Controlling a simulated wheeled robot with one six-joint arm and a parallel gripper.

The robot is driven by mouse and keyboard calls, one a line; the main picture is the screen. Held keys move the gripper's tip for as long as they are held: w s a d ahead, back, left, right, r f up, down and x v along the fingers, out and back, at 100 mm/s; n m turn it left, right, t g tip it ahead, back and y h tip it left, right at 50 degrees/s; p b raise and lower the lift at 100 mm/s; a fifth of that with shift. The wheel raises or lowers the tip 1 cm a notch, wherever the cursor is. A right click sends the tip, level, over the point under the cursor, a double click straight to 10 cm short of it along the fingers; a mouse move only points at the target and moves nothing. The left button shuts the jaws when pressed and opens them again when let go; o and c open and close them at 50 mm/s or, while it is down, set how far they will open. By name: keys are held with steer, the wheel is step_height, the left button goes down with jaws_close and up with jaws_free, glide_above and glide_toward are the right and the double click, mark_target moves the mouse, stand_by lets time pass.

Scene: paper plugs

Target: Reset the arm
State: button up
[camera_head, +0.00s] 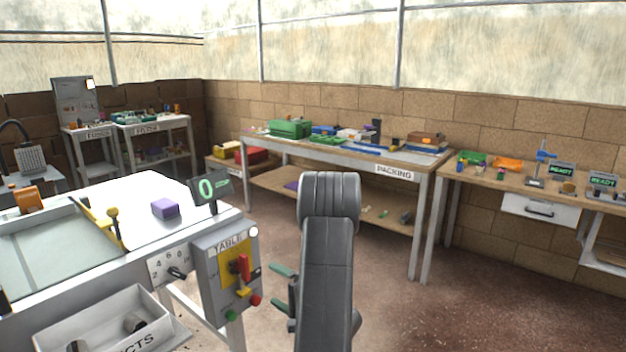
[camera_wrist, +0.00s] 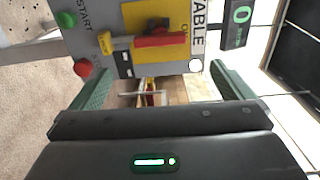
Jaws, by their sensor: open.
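My gripper (camera_wrist: 160,88) is open in the wrist view, with its two green fingers apart and nothing seen between them. In the head view my gripper (camera_head: 279,288) shows as green fingertips left of my dark grey arm, which stands upright at the bottom middle. The grey control box marked TABLE (camera_head: 226,272) is left of the fingers, apart from them in that view. Its red lever (camera_head: 243,266), green button and red button show. In the wrist view the red lever (camera_wrist: 160,41) and the green START button (camera_wrist: 67,19) are beyond the fingers.
A white table (camera_head: 150,190) at left holds a purple block (camera_head: 165,208) and a counter reading 0 (camera_head: 211,189). A reject bin (camera_head: 105,322) is below. The PACKING bench (camera_head: 395,172) and another workbench (camera_head: 520,188) line the back wall. The floor (camera_head: 470,310) at right is clear.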

mark_target(247, 270)
steer(key=x, duration=1.1)
steer(key=shift+w+a, duration=0.2)
steer(key=shift+a, duration=0.15)
steer(key=shift+w+a+f, duration=0.15)
steer(key=shift+w, duration=0.1)
steer(key=shift+s+n+b, duration=0.1)
steer(key=shift+n+b, duration=0.6)
steer(key=shift+n, duration=0.4)
steer(key=n+b, duration=0.1)
steer(key=n, duration=0.1)
steer(key=shift+n, duration=0.4)
steer(key=n+b, duration=0.3)
steer(key=n, duration=0.1)
steer(key=n+b, duration=0.4)
steer(key=n, duration=0.1)
steer(key=shift+n+b, duration=0.3)
steer(key=shift+n, duration=0.1)
steer(key=n+b, duration=0.2)
steer(key=shift+n, duration=0.4)
